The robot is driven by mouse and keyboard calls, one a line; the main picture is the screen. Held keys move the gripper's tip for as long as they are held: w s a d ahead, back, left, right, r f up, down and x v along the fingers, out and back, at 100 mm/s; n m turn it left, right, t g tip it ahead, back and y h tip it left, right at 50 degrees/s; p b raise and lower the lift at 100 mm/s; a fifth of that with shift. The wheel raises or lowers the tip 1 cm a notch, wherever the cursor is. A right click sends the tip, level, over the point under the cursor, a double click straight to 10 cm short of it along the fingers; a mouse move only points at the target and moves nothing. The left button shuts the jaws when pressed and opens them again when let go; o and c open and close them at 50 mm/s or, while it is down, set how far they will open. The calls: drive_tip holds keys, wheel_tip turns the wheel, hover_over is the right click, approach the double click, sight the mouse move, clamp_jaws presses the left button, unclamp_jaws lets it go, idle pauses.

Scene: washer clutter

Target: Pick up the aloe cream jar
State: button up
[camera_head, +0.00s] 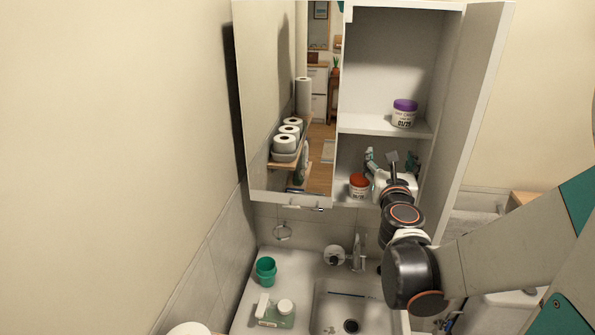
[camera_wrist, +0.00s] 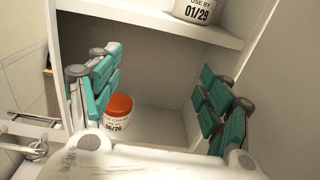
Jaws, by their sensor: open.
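Two white jars stand in the open mirror cabinet, and I cannot read for sure which name says aloe cream. The orange-lidded jar (camera_head: 358,187) is upright in the lower compartment, its label partly readable with 06/26 in the wrist view (camera_wrist: 117,121). The purple-lidded jar (camera_head: 404,114) is upright on the shelf above; only its lower part, marked 01/29, shows in the wrist view (camera_wrist: 198,10). My gripper (camera_head: 391,160) is open and empty at the lower compartment. In the wrist view (camera_wrist: 160,98) the orange-lidded jar appears between the fingers, close to the left one.
The middle shelf (camera_head: 365,124) is above my gripper. The right cabinet door (camera_head: 470,115) stands open beside my arm; the mirrored door (camera_head: 262,100) is at left.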

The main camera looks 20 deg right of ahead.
sight(362, 188)
wheel_tip(362, 188, down, 15)
drive_tip(key=a+n+t+y+b, duration=0.2)
drive_tip(key=a+n+y+b, duration=0.15)
drive_tip(key=b, duration=0.65)
drive_tip(key=shift+m+y, duration=0.25)
drive_tip(key=shift+m, duration=0.1)
drive_tip(key=x, duration=0.8)
drive_tip(key=shift+s+d+r, duration=0.2)
drive_tip(key=shift+d, duration=0.15)
drive_tip(key=shift+b+x, duration=0.65)
drive_tip(key=shift+x, duration=2.05)
drive_tip(key=shift+a+r, duration=0.15)
drive_tip(key=c, duration=1.1)
